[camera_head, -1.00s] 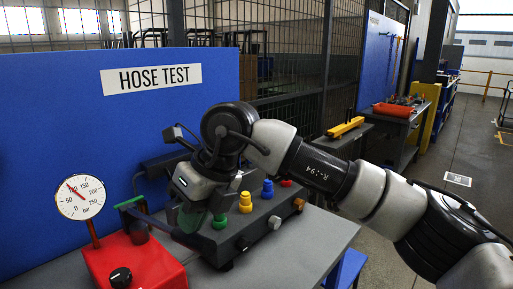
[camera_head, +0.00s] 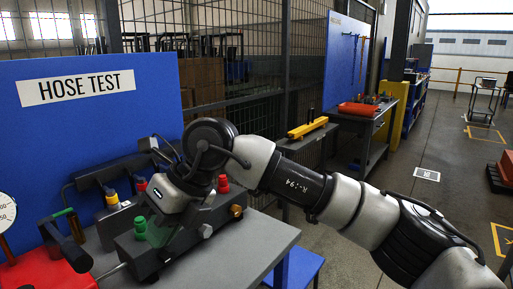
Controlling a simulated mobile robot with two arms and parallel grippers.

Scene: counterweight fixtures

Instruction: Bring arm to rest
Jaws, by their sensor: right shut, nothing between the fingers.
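My right arm (camera_head: 335,198) comes in from the right, bent at a black wrist, above the hose test bench (camera_head: 262,236). My right gripper (camera_head: 160,229) points down at the dark valve block (camera_head: 193,227) on the bench. It is shut and empty. Its fingertips are hard to make out against green parts there, and I cannot tell whether they touch the block. A green knob (camera_head: 140,227) is just left of the fingers, and a red knob (camera_head: 223,184) is to their right. The arm hides the middle of the block. My left gripper is not in view.
A red box (camera_head: 52,273) and a cut-off gauge (camera_head: 5,212) stand at the left. A blue HOSE TEST panel (camera_head: 60,140) and mesh fence (camera_head: 262,60) stand behind. A blue stool (camera_head: 297,267) is beside the bench. Open floor (camera_head: 440,140) lies right.

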